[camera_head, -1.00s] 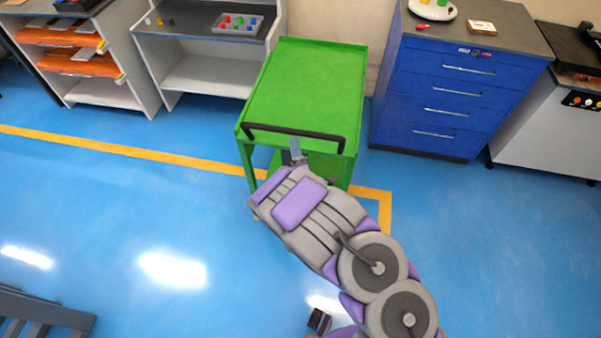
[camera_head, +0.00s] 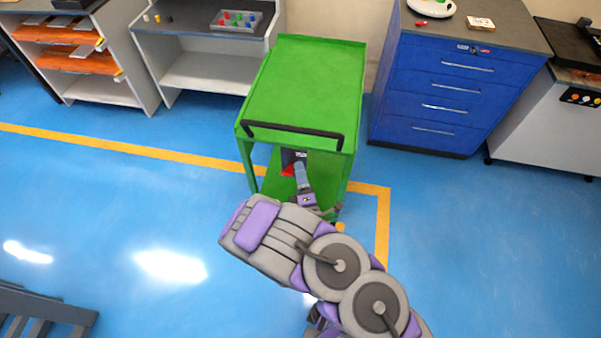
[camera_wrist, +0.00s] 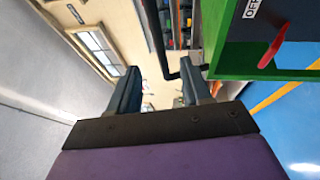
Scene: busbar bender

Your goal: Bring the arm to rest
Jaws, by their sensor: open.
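My arm reaches from the bottom of the head view toward the green cart (camera_head: 310,85), bent at its large round joints. My gripper (camera_head: 300,170) is in front of the cart's near end, below the black handle (camera_head: 295,130). In the wrist view its two blue-grey fingers (camera_wrist: 158,85) are spread apart with nothing between them. The cart's green edge and handle show to the right of the fingers there. A red part (camera_wrist: 275,46) beside an "OFF" label (camera_wrist: 251,8) lies to the right of the fingers; the red part (camera_head: 288,170) also shows in the head view.
A blue drawer cabinet (camera_head: 440,95) stands right of the cart. Grey shelves (camera_head: 215,70) and a rack with orange trays (camera_head: 65,65) stand at the back left. A slatted dark grey object (camera_head: 45,305) is at the lower left. The blue floor (camera_head: 120,210) between is clear.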

